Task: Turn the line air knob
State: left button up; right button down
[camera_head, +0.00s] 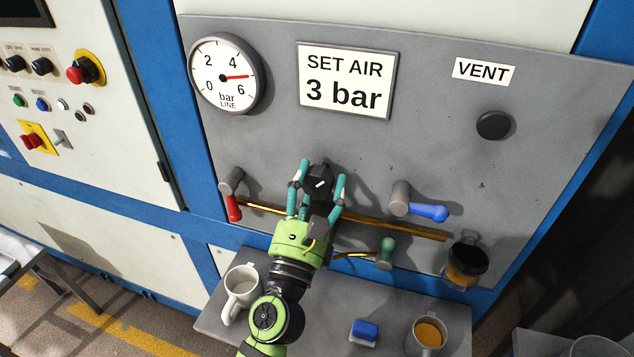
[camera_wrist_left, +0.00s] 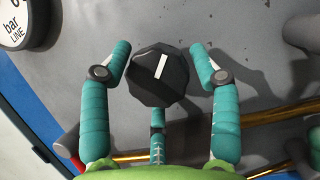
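The black line air knob (camera_head: 319,183) with a white pointer mark sits on the grey panel. In the left wrist view the knob (camera_wrist_left: 158,82) is many-sided, and its mark tilts slightly right of upright. My left gripper (camera_head: 322,171) is open, with teal fingers on both sides of the knob. In the left wrist view the fingertips (camera_wrist_left: 160,52) show gaps to the knob. The line gauge (camera_head: 226,75) has its red needle between 4 and 6 bar. A sign (camera_head: 345,80) reads "SET AIR 3 bar". My right gripper is not in view.
A red-handled valve (camera_head: 233,207) is left of the knob, a blue-handled one (camera_head: 427,212) right. A brass pipe (camera_head: 390,227) runs below. A green knob (camera_head: 386,251), mugs (camera_head: 241,288) and a blue block (camera_head: 364,332) are lower. A black vent button (camera_head: 493,125) is upper right.

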pick_arm(q)
jog(key=c, duration=0.4)
jog(key=shift+f+n+y+b, duration=0.15)
jog(key=shift+n+y+b, duration=0.35)
jog(key=shift+n, duration=0.6)
jog(key=shift+c, duration=0.2)
jog(key=o, duration=1)
jog(key=shift+o, duration=0.4)
jog(key=shift+d, duration=0.1)
jog(key=shift+s, duration=0.35)
jog(key=v, duration=1.1)
